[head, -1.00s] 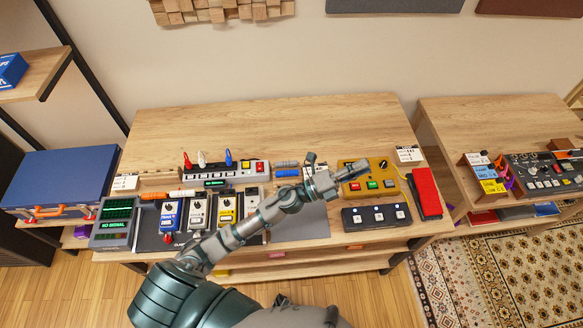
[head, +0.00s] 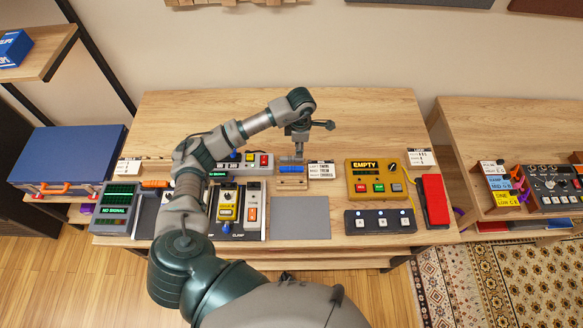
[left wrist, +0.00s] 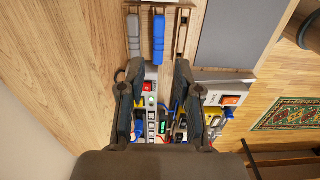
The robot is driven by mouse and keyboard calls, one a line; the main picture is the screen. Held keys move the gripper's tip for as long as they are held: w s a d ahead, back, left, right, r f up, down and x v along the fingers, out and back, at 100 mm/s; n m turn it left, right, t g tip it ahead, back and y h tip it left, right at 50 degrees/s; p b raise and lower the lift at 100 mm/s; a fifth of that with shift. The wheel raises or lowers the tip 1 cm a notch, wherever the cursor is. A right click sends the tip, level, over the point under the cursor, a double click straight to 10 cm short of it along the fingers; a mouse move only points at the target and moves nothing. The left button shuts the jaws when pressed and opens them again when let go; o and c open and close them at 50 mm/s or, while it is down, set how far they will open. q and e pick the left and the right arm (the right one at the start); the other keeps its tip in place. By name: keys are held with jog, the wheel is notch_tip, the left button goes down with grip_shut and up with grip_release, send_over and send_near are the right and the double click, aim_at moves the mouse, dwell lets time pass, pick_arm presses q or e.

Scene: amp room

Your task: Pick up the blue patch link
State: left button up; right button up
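The blue patch link (head: 291,169) lies in a small wooden holder (head: 292,184) near the middle of the table. My left gripper (head: 299,150) points down over the holder, close to the links; the head view does not show the exact gap. In the left wrist view its two fingers (left wrist: 160,72) are spread apart with nothing held between them. My right gripper is not in view.
A power strip (head: 240,162) and several pedals stand left of the holder. A white sign card (head: 322,170) stands just right of it, then a yellow box (head: 377,178) reading EMPTY. A grey mat (head: 300,218) lies bare in front. The table's back is clear.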

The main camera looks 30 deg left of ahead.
pick_arm(q)
send_over(300, 167)
jog(key=f, duration=0.7)
jog(key=shift+s+f+p, duration=0.2)
jog(key=shift+s+p, duration=0.1)
jog(key=shift+p, duration=0.1)
notch_tip(300, 167, down, 4)
jog(key=shift+w+f+p, duration=0.15)
jog(key=shift+f+p, duration=0.05)
jog(key=shift+p, duration=0.3)
jog(key=shift+a+f, duration=0.1)
jog(key=shift+f, duration=0.4)
grip_shut()
